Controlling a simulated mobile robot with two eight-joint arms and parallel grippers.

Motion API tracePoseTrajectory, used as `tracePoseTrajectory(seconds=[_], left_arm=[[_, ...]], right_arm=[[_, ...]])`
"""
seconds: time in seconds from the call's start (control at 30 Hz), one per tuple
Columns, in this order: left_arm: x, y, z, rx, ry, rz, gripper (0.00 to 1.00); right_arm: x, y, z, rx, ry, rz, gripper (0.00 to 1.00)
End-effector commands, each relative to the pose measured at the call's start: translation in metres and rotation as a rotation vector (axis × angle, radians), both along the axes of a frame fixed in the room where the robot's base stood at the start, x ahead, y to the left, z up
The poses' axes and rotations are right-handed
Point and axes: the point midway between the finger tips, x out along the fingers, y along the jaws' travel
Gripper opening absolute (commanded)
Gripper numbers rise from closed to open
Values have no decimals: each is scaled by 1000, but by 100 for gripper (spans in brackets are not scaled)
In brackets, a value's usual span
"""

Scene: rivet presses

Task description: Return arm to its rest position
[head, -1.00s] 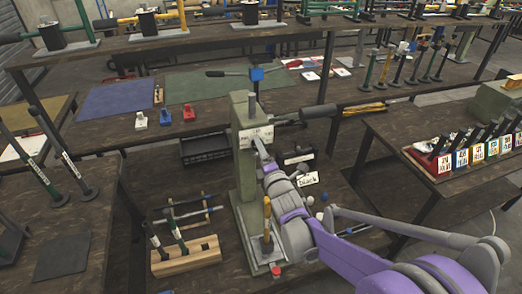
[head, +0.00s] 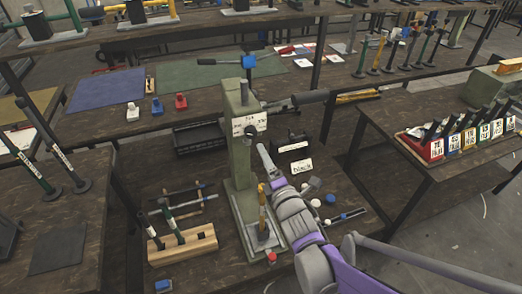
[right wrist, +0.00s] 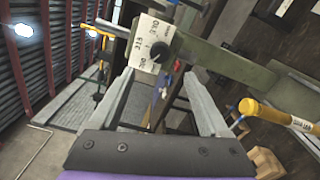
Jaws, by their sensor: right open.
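My right arm, grey and purple, comes in from the lower right. Its gripper (head: 269,163) is in front of the green press (head: 240,165), just below and right of its dial plate. In the right wrist view the two grey fingers (right wrist: 159,76) stand wide apart with nothing held between them. The black knob (right wrist: 160,52) on the white dial plate (right wrist: 146,36) lies beyond the fingertips, apart from them. The knob also shows in the head view (head: 250,130). My left gripper is not in view.
A rack of colored boxes (head: 465,140) is on the right table.

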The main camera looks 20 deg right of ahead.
Motion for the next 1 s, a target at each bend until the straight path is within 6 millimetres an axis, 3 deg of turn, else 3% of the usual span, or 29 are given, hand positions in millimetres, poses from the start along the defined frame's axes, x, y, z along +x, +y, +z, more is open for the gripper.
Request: tracePoseTrajectory(seconds=[0.67, 0.77, 0.87, 1.0], left_arm=[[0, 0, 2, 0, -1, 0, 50], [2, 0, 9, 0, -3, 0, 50], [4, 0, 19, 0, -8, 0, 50], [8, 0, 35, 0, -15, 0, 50]], right_arm=[[-10, -2, -1, 55, 32, -14, 80], [-24, -9, -6, 233, 135, -67, 80], [-53, -17, -19, 530, 299, -181, 80], [-116, -18, -45, 993, 529, -430, 80]])
